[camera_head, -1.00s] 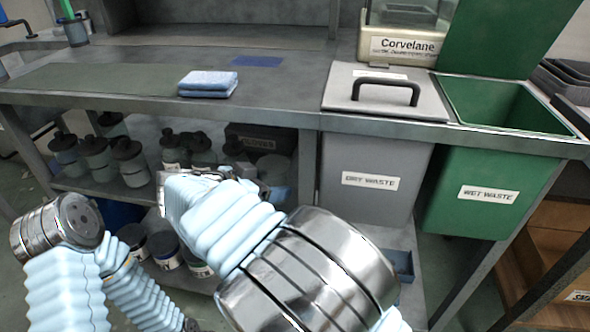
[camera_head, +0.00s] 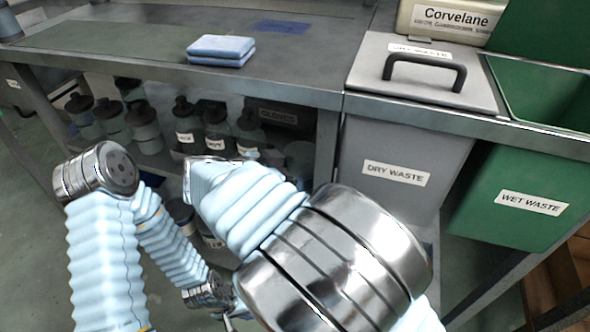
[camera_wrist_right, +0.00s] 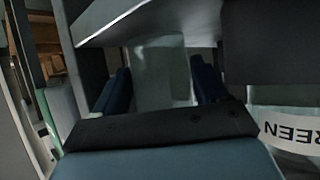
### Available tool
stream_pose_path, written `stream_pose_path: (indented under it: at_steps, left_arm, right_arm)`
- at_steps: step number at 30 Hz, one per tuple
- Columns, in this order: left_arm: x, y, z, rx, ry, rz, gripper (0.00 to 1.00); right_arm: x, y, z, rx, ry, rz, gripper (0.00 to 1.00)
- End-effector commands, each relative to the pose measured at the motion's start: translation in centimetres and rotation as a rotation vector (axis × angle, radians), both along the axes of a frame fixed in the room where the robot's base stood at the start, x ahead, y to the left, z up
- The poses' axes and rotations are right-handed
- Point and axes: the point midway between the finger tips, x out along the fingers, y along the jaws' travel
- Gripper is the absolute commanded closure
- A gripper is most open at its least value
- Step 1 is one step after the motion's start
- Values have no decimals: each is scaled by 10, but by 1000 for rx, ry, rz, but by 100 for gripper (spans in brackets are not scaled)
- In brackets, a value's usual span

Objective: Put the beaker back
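In the right wrist view, a pale, see-through shape that looks like the beaker (camera_wrist_right: 160,75) fills the gap between the two dark blue fingers of my right gripper (camera_wrist_right: 160,88). Its outline is faint, and its rim and base are not clear. In the head view the right gripper is hidden behind its pale blue sleeve, in front of the lower shelf. My left gripper (camera_head: 230,321) is only partly in view at the bottom edge of the head view. Its fingers cannot be made out.
A grey bench (camera_head: 140,42) with a folded blue cloth (camera_head: 221,50) spans the back. Below it a shelf holds several dark-capped bottles (camera_head: 143,125). A grey dry waste bin (camera_head: 395,172) and a green wet waste bin (camera_head: 530,203) stand at the right.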

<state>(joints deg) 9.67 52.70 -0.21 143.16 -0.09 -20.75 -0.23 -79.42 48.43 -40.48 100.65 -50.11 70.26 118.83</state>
Motion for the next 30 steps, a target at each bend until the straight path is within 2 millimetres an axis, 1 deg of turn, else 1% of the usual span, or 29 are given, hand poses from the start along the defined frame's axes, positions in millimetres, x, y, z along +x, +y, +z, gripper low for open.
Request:
stream_pose_path:
  at_steps: [9, 12, 14, 24, 30]
  left_arm:
    - [0, 0, 1, 0, -1, 0, 100]
    - [0, 0, 7, 0, -1, 0, 100]
    - [0, 0, 4, 0, -1, 0, 100]
    - [0, -1, 6, -1, -1, -1, 100]
    - [0, -1, 7, -1, 0, -2, 100]
  right_arm:
    - [0, 0, 1, 0, 0, 0, 18]
    - [0, 0, 6, 0, 0, 0, 18]
    - [-5, 7, 7, 1, -1, 3, 18]
    - [-47, 59, 44, 2, -3, 4, 18]
    - [-63, 78, 57, 1, -1, 2, 18]
